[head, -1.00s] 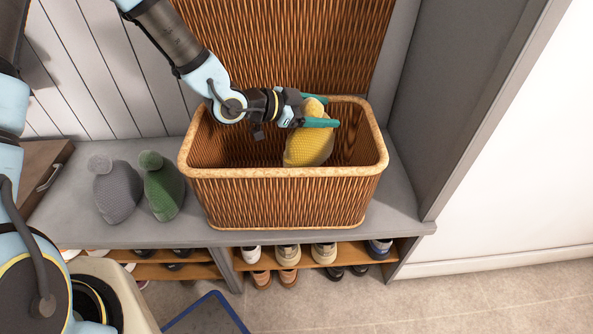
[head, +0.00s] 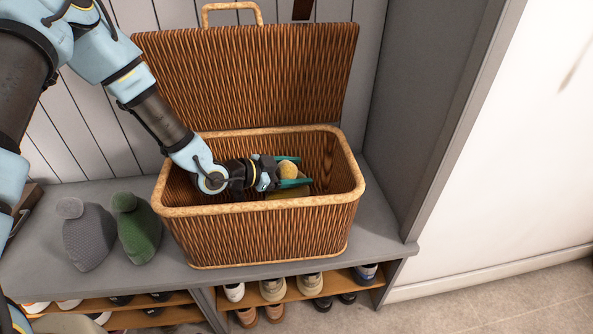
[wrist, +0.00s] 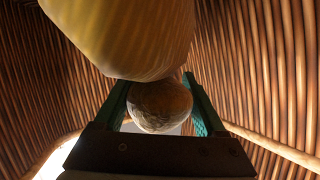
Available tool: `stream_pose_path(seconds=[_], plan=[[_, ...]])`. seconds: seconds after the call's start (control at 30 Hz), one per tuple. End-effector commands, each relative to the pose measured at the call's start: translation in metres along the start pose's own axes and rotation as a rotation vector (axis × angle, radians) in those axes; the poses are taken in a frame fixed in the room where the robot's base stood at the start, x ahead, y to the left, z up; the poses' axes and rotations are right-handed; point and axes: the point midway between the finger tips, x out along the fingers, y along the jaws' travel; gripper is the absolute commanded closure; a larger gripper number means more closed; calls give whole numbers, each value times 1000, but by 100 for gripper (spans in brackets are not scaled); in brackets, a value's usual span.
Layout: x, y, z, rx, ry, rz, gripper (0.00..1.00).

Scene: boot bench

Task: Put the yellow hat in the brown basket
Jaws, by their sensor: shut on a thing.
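The yellow hat (head: 287,170) is inside the brown basket (head: 262,228), its lower part hidden behind the basket's front rim. My gripper (head: 291,173) is down inside the basket, below the rim, with its green fingers on either side of the hat's pompom end. In the wrist view the yellow hat (wrist: 125,35) fills the top, and its round pompom (wrist: 160,103) sits between the fingers of my gripper (wrist: 168,105). Whether the hat touches the basket's floor cannot be seen.
The basket's lid (head: 245,80) stands open behind it. A grey hat (head: 88,235) and a green hat (head: 136,228) stand on the grey bench (head: 190,282) to the left. Shoes (head: 272,289) fill the shelf below. A grey side panel (head: 415,110) rises at right.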

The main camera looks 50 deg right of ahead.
Motion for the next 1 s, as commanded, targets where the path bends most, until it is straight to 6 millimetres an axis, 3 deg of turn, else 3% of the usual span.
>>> stream_pose_path(seconds=[0.03, 0.07, 0.27, 0.67, 1.0], plan=[[1, 1, 3, 0, 0, 0, 100], [1, 1, 2, 0, 0, 0, 25], [1, 0, 1, 0, 0, 0, 2], [-7, -1, -1, 0, -1, -1, 0], [-74, -1, -1, 0, -2, -3, 0]])
